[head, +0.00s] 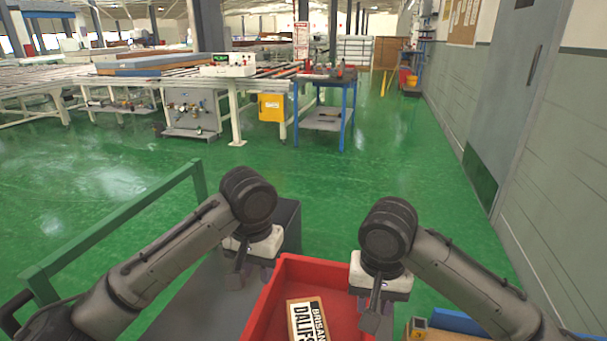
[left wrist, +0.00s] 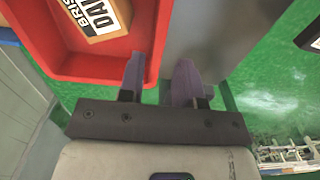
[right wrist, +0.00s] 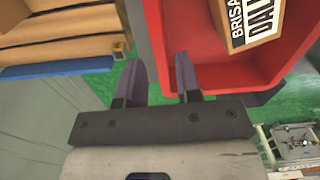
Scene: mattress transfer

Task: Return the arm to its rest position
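My left gripper (head: 238,270) hangs over the grey surface at the left of a red bin. In the left wrist view (left wrist: 160,68) its two fingers are apart with nothing between them; one finger overlaps the bin's rim in the picture. My right gripper (head: 371,305) hangs at the right side of the bin. In the right wrist view (right wrist: 161,62) its fingers are also apart and empty, around the line of the bin's wall; I cannot tell whether they touch it.
The red bin (head: 345,321) holds a labelled box (head: 307,318). A grey surface (head: 200,310) and a green rail (head: 115,230) lie at left. Wooden boards and a blue strip (right wrist: 55,69) lie at right. Green floor is open ahead, before a blue-legged cart (head: 325,118); a wall stands at right.

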